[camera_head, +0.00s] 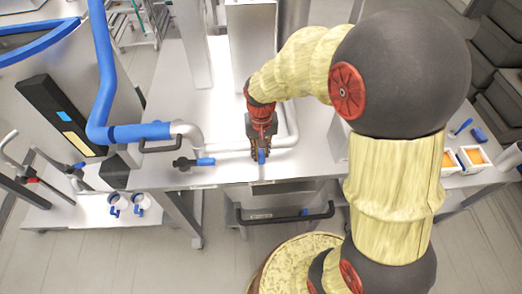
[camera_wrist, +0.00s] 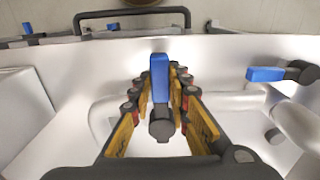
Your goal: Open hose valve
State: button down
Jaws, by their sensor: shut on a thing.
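My gripper (camera_head: 262,148) reaches down to the front edge of the white metal worktop (camera_head: 225,172). It is shut on a hose valve's blue handle (camera_head: 261,157). In the wrist view the blue handle (camera_wrist: 160,76) stands between the two rows of yellow and black finger pads. The handle's dark round hub (camera_wrist: 162,126) lies nearer the palm. The handle points straight out toward the worktop's front edge. The fingers hide much of the valve body. A second valve with a blue handle (camera_head: 205,162) sits to the left on the pipe; its handle (camera_wrist: 266,74) also shows in the wrist view.
A white pipe (camera_head: 230,149) runs along the worktop behind the valves and joins a thick blue hose (camera_head: 104,85) at left. A black handle bar (camera_head: 285,216) juts out below the front edge. White containers with orange contents (camera_head: 476,156) stand at right.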

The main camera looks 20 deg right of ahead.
jog(key=shift+d, duration=0.1)
jog(key=shift+d+n, duration=1)
jog(key=shift+n, duration=0.5)
jog(key=n+b, duration=0.2)
jog(key=n, duration=1.3)
send_over(281, 140)
jog(key=shift+w, duration=0.1)
jog(key=c, duration=1.7)
grip_release()
notch_tip(281, 140, up, 12)
